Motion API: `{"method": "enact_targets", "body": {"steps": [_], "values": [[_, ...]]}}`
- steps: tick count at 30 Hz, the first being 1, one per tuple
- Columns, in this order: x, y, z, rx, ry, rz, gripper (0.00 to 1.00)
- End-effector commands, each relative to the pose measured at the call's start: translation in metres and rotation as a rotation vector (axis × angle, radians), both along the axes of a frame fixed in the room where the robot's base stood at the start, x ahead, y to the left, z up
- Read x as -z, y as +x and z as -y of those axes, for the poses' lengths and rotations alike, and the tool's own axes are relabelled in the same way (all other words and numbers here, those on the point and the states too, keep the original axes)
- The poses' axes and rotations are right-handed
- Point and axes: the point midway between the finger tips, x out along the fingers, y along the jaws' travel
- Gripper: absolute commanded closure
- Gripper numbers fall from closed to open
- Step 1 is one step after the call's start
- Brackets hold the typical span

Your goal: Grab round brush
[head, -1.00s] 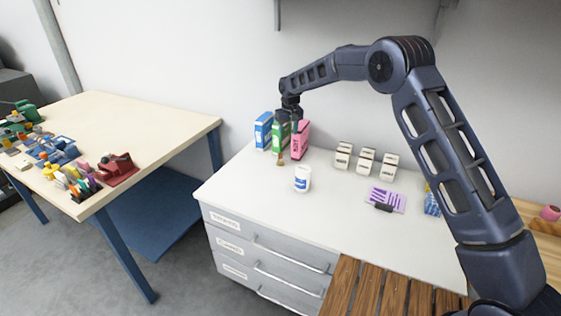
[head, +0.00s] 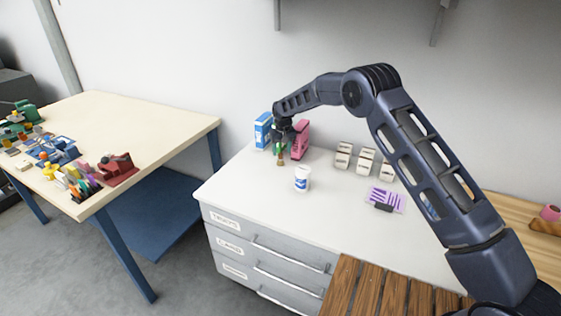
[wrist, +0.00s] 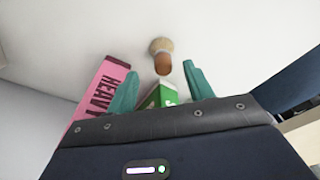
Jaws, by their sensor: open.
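The round brush (head: 281,162) stands on the white cabinet top, in front of the boxes. In the wrist view the round brush (wrist: 161,55) shows a pale round bristle end and a brown handle part, ahead of the fingertips and between their lines. My gripper (head: 281,146) is above and behind it in the head view, close to the green box. In the wrist view my gripper (wrist: 158,82) has its two teal fingers apart with nothing held between them. The green box (wrist: 161,96) shows partly between the fingers.
A pink box (head: 301,139) stands close to the right of my gripper and a blue box (head: 263,130) to its left. A white tub (head: 302,180) stands in front. Small boxes (head: 366,160) and a purple item (head: 386,199) are further right.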

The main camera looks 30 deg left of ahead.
Motion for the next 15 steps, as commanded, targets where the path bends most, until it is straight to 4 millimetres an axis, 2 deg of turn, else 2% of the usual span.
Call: {"method": "enact_targets", "body": {"steps": [9, 15], "values": [[0.041, 0.0, -0.006, 0.0, -0.001, -0.001, 0.48], [0.044, 0.0, -0.006, 0.0, 0.0, 0.0, 0.48]]}}
